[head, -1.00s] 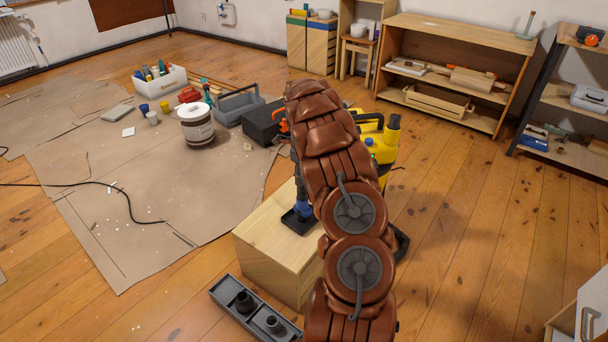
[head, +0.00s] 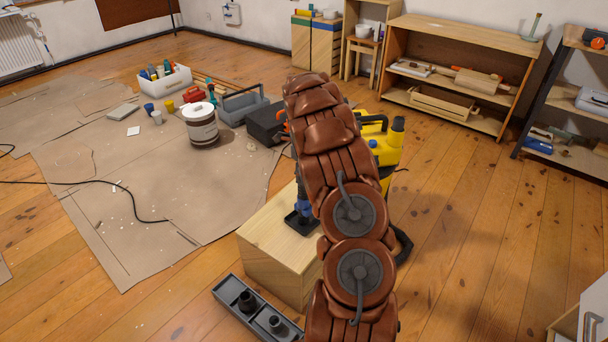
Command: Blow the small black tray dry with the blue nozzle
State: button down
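The small black tray (head: 299,226) lies on top of a pale wooden box (head: 270,243), left of my arm. The blue nozzle (head: 302,207) is at the lower end of a dark tube, pointing down over the tray. I cannot tell whether the nozzle touches the tray. My brown padded arm covers the tray's right side and part of the tube. My gripper is hidden behind the arm, so its hold on the tube does not show.
A yellow machine (head: 386,150) with a black hose stands right behind my arm. A grey divided tray (head: 256,312) with black fittings lies in front of the box. A labelled bucket (head: 201,128) and toolboxes stand on the cardboard (head: 150,205). The floor at right is clear.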

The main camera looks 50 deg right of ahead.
jog(key=shift+a+r, duration=0.3)
jog(key=shift+r, duration=0.25)
jog(key=shift+a+r+p, duration=0.4)
jog(key=shift+a+r, duration=0.1)
jog(key=shift+r, duration=0.25)
